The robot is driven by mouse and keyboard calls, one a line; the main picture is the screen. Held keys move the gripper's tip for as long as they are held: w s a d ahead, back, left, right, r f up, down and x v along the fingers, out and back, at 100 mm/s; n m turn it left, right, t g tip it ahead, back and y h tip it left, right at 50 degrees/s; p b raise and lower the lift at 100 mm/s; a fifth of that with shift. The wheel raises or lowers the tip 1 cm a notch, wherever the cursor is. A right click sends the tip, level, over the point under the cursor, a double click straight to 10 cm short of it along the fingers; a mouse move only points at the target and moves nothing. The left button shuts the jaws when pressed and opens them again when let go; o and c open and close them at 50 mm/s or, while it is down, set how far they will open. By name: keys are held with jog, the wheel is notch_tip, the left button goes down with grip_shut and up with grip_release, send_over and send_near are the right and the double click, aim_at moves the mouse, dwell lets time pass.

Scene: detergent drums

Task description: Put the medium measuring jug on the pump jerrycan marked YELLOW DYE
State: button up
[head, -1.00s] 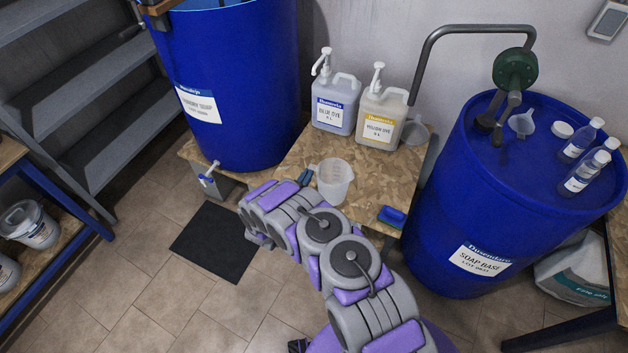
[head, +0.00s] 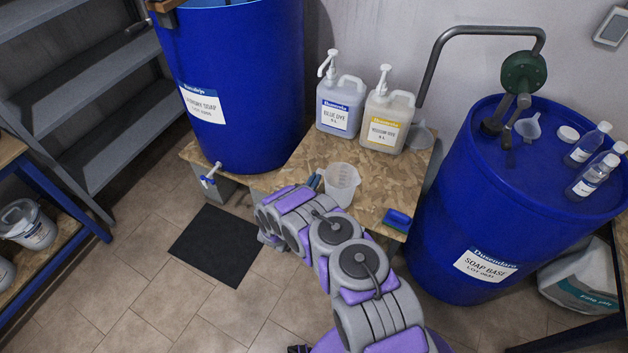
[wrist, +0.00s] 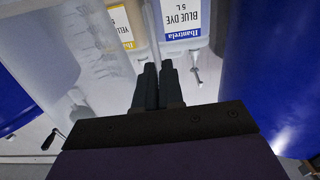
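A translucent measuring jug (head: 343,186) stands on the wooden table. The pump jerrycan marked YELLOW DYE (head: 383,128) stands behind it to the right, upright, with a white pump on top. My gripper (head: 315,181) is at the jug's left side, where its handle is. In the wrist view, which is upside down, my gripper's dark fingers (wrist: 158,84) are close together at a thin pale strip that looks like the handle. The jug (wrist: 75,55) fills the left there, in front of the yellow-labelled jerrycan (wrist: 128,22). The grip on the handle is partly hidden.
A BLUE DYE jerrycan (head: 339,106) stands left of the yellow one. A blue sponge (head: 397,219) lies on the table (head: 303,150). Large blue drums stand left (head: 245,80) and right (head: 510,210). A curved pump pipe (head: 430,70) rises behind the jerrycans' right side.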

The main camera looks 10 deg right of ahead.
jog(key=o, duration=0.4)
jog(key=shift+d, duration=0.7)
jog(key=shift+a, duration=0.15)
jog(key=p+v, duration=0.4)
jog(key=v, duration=0.8)
jog(key=shift+a+r, duration=0.15)
jog(key=shift+a, duration=0.05)
